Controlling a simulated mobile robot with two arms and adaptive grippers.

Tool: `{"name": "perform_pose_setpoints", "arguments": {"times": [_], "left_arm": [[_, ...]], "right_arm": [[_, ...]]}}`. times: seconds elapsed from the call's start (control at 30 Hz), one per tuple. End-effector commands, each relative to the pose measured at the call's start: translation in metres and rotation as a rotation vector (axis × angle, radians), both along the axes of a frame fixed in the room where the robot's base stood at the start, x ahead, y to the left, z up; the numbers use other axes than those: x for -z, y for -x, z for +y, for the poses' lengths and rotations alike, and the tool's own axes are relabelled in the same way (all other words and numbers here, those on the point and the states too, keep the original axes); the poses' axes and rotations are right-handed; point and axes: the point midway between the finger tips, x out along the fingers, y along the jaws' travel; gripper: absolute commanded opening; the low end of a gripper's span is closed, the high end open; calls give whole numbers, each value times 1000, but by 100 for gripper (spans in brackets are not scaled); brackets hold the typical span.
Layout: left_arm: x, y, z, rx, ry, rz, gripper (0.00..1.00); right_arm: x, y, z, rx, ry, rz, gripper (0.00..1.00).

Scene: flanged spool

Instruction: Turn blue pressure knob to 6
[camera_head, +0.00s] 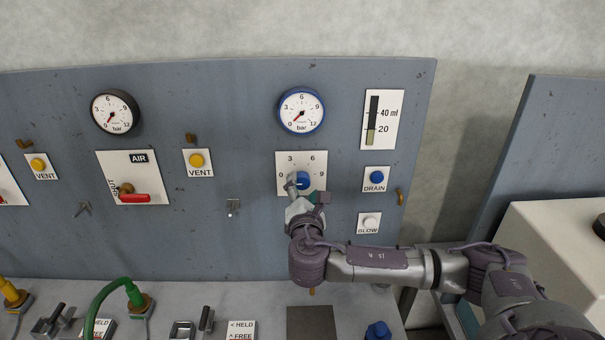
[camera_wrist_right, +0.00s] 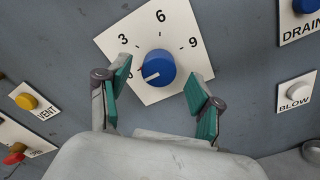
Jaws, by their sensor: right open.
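The blue pressure knob (camera_head: 303,179) sits on a white dial plate (camera_head: 316,159) marked 0, 3, 6 and 9. In the right wrist view the knob (camera_wrist_right: 159,68) shows a white pointer line toward the 0 mark at lower left. My right gripper (camera_head: 307,190) is at the plate, in front of the knob. In the right wrist view its green-padded fingers (camera_wrist_right: 158,98) are open, one on each side below the knob, with visible gaps to it. The blue-rimmed gauge (camera_head: 301,110) above has a red needle near its low end. My left gripper is not in view.
DRAIN (camera_head: 376,178) and BLOW (camera_head: 369,222) buttons lie right of the dial. A yellow VENT button (camera_head: 197,161) and a red-handled AIR valve (camera_head: 134,198) lie left. A bench with clamps and a green hose (camera_head: 112,288) runs below.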

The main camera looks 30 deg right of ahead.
Motion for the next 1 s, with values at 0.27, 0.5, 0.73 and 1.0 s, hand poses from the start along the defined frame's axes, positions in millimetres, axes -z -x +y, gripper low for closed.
{"name": "perform_pose_setpoints", "arguments": {"times": [0.27,0.5,0.73,1.0], "left_arm": [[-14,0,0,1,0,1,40],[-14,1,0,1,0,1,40],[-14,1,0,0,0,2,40],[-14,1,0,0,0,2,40]], "right_arm": [[-1,-29,-17,-1,-2,1,65],[1,-33,-20,-1,-2,0,65],[1,-33,-20,-1,-2,0,49],[1,-33,-20,-1,-3,1,5]]}}
